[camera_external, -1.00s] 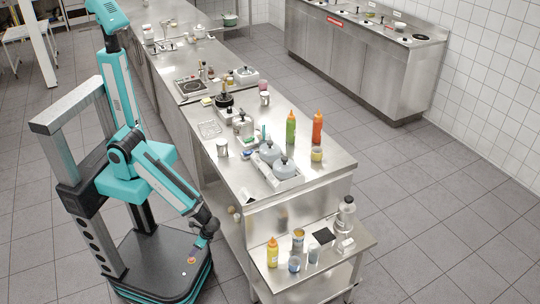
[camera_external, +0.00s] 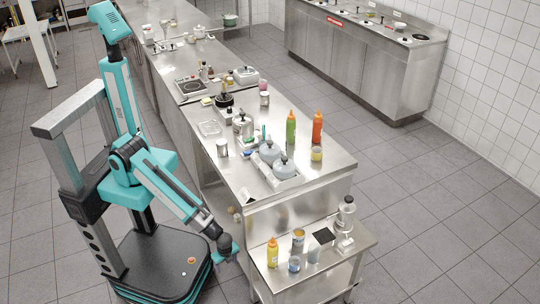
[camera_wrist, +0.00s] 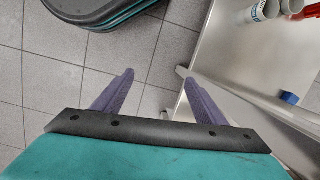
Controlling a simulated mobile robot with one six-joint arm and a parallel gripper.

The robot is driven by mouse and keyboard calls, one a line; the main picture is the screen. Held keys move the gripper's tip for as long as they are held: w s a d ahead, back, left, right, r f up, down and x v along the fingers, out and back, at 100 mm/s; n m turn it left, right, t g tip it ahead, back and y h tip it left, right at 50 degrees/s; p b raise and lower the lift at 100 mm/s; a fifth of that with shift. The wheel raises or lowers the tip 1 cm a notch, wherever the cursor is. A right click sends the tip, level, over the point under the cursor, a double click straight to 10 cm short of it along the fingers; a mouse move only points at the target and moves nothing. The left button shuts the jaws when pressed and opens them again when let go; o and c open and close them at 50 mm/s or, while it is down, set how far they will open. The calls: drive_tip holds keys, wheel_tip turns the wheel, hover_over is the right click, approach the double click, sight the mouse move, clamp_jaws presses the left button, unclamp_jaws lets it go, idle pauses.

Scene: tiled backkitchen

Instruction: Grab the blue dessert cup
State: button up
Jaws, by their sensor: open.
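The blue dessert cup (camera_external: 294,264) looks like the small pale-blue cup on the low steel side table, near its front edge and just right of a yellow squeeze bottle (camera_external: 272,252). My gripper (camera_external: 229,251) hangs beside the left side of that table, apart from the cup. In the wrist view my gripper (camera_wrist: 156,72) shows two purple fingers spread wide, with only floor and a steel edge between and beyond them. A small blue item (camera_wrist: 289,97) is at the right in the wrist view; I cannot tell whether it is the cup.
The low table (camera_external: 327,271) also holds an orange-banded can (camera_external: 298,238), a clear glass (camera_external: 313,254), a black square (camera_external: 323,235) and a clear blender-like item (camera_external: 345,214). The tall counter (camera_external: 303,205) rises behind it. Floor is clear at the front right.

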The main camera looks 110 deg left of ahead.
drive_tip(key=w+d+r+m+t+b, duration=0.2)
drive_tip(key=w+d+m+t, duration=0.15)
drive_tip(key=w+d, duration=0.45)
drive_tip(key=w+d+r+m+t+h+b, duration=0.1)
drive_tip(key=w+d+r+m+t+b, duration=0.2)
drive_tip(key=w+d+r+m, duration=0.5)
drive_tip(key=w+d+r+m+t+h+b, duration=0.1)
drive_tip(key=w+d+r+m+t+b, duration=0.2)
drive_tip(key=w+d+r, duration=0.8)
drive_tip(key=w+a+r+n+g+p, duration=0.2)
drive_tip(key=a+r+n+p, duration=0.1)
drive_tip(key=a, duration=0.6)
drive_tip(key=w+a+r+n+g+p, duration=0.2)
drive_tip(key=a+n, duration=0.3)
drive_tip(key=a, duration=0.4)
drive_tip(key=w+a+r+n+g+p, duration=0.2)
drive_tip(key=a+r+n+g+p, duration=0.1)
drive_tip(key=a, duration=0.6)
drive_tip(key=shift+w+r+n+g+p, duration=0.4)
drive_tip(key=shift+r+n+g, duration=0.15)
drive_tip(key=shift+n, duration=0.3)
drive_tip(key=shift+d+f+p, duration=0.1)
drive_tip(key=shift+f+p, duration=0.65)
drive_tip(key=shift+f, duration=3.55)
